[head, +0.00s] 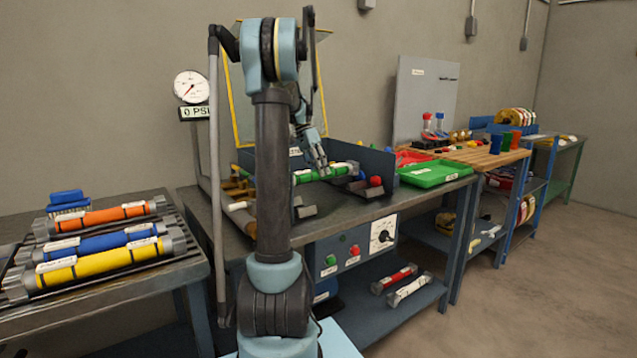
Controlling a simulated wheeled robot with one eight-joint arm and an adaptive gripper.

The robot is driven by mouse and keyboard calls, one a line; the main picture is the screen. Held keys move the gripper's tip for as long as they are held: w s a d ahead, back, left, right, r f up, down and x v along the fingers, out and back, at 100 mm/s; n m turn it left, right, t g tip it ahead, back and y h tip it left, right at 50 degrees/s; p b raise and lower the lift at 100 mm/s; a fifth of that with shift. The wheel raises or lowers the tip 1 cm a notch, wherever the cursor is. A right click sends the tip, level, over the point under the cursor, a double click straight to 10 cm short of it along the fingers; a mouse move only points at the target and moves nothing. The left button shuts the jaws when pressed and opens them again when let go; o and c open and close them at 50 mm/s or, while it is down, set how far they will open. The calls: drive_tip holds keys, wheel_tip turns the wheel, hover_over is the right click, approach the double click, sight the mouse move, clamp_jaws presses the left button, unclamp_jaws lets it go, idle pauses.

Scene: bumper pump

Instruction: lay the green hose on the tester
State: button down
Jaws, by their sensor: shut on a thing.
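The green hose (342,169) has white labels and a grey end fitting. It lies level over the tester bench (385,205), in front of the blue-grey back wall. My gripper (322,168) points down and is shut on the hose near its middle. My arm stands in front of the hose's left part and hides some of the tester. Grey cradle blocks (368,189) stand just below and in front of the hose. I cannot tell whether the hose touches its supports. The tester's gauge (191,87) is at the left, over a sign reading 0 PSI.
A yellow-framed clear shield (232,90) stands raised behind my arm. Orange (100,216), blue (95,243) and yellow (100,264) hoses lie on the left table. A green tray (435,173) sits right of the tester. Red and white hoses lie on the lower shelf.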

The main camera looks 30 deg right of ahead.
sight(318, 177)
drive_tip(key=shift+f, duration=1.85)
drive_tip(key=shift+f, duration=0.2)
drive_tip(key=c, duration=1.1)
unclamp_jaws()
drive_tip(key=shift+w+r, duration=0.15)
drive_tip(key=shift+r, duration=0.35)
drive_tip(key=v, duration=1.1)
drive_tip(key=shift+r, duration=0.2)
drive_tip(key=shift+a, duration=0.1)
